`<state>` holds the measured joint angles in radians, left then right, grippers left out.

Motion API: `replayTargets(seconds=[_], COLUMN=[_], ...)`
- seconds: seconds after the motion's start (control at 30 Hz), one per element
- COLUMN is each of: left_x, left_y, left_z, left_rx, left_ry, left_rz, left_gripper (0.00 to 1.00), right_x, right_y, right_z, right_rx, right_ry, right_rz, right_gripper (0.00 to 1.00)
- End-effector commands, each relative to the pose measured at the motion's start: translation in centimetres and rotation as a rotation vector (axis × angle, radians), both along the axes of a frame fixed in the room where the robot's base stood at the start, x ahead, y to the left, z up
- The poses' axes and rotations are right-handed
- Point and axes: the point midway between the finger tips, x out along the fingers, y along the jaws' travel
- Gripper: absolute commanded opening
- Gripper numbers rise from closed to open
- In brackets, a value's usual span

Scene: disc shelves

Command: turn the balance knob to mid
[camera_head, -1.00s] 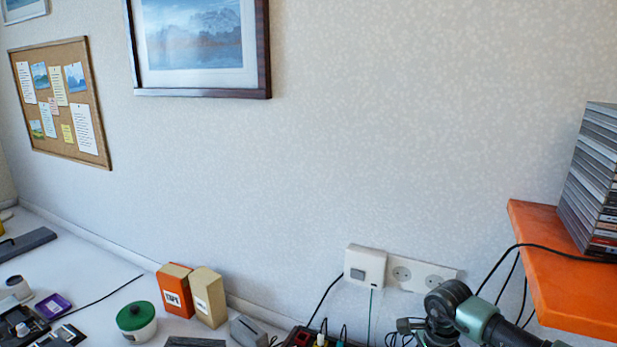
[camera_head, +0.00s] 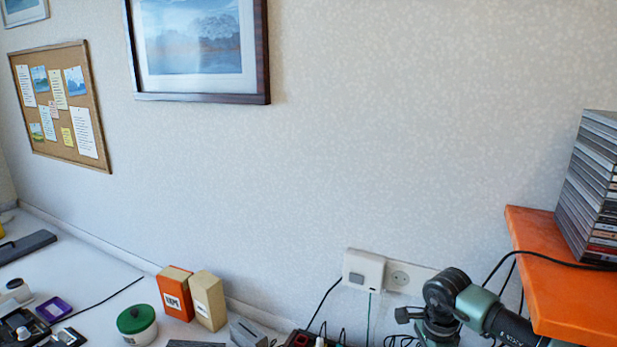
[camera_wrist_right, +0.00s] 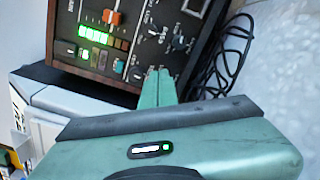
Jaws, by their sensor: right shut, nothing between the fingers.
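In the right wrist view a dark control panel (camera_wrist_right: 110,58) in a wooden case fills the top. It has several black knobs, one of them a dark knob (camera_wrist_right: 180,43) above and right of my fingers. The labels are too blurred to tell which knob is the balance knob or where it points. My right gripper (camera_wrist_right: 159,76) is shut and empty, its green fingertips in front of the lower part of the panel; whether they touch it I cannot tell. My left gripper is in neither view.
The panel also has an orange slider (camera_wrist_right: 112,17) and lit green segments (camera_wrist_right: 95,35). Black cables (camera_wrist_right: 232,50) hang beside it. In the head view an orange shelf (camera_head: 560,290) with stacked cases (camera_head: 592,190) stands right of my right arm.

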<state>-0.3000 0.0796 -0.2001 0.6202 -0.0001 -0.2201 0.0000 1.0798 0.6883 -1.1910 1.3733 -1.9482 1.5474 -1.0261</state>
Motion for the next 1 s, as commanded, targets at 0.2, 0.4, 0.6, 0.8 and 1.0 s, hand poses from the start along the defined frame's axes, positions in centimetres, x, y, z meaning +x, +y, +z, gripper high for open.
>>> replayTargets(seconds=[0.2, 0.4, 0.6, 0.8, 1.0], left_x=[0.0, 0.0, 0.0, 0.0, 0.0], left_y=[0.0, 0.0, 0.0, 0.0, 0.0], left_z=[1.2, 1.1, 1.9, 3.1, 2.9], left_rx=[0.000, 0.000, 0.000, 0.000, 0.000], left_ry=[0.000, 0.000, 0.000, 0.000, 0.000], left_rz=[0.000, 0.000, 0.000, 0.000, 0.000], left_gripper=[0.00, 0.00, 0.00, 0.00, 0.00], right_x=[0.0, 0.0, -0.7, -1.4, -1.5], right_y=[0.0, 0.1, 0.1, 0.1, 0.1], right_z=[2.2, 2.1, 2.3, 2.9, 2.5], right_rx=[0.001, 0.002, -0.054, -0.192, -0.239], right_ry=[0.000, 0.001, -0.018, -0.067, -0.082], right_rz=[0.001, 0.001, 0.133, 0.435, 0.527], right_gripper=[0.00, 0.00, 0.00, 0.00, 0.00])
